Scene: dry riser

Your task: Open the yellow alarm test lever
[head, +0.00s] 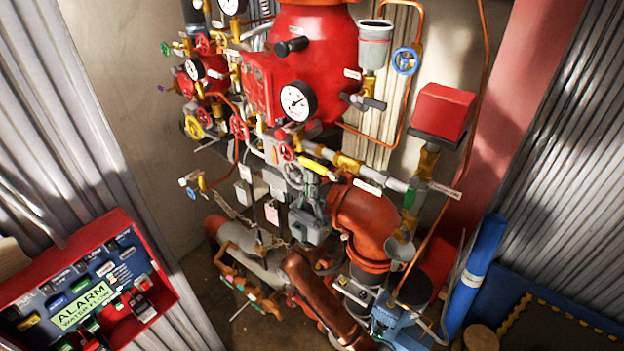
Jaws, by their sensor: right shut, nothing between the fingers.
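A slim yellow lever (318,150) shows in the head view, just right of a small red handwheel and below the large white gauge. It lies along the pipe and slants down to the right. A thicker yellow valve body (347,164) sits on the grey pipe beside it. I cannot tell from this view how far the lever is turned. My right gripper is shut and empty, but its outline is hard to make out among the crowded pipework. I cannot tell its distance from the lever. My left gripper is not in view.
A large red valve body (332,60) with a gauge (298,101) stands above the lever. Grey boxes and tags hang below it. A red alarm panel (150,262) is at the lower left. A blue upright roll (480,270) stands at the right. Thin copper pipes cross nearby.

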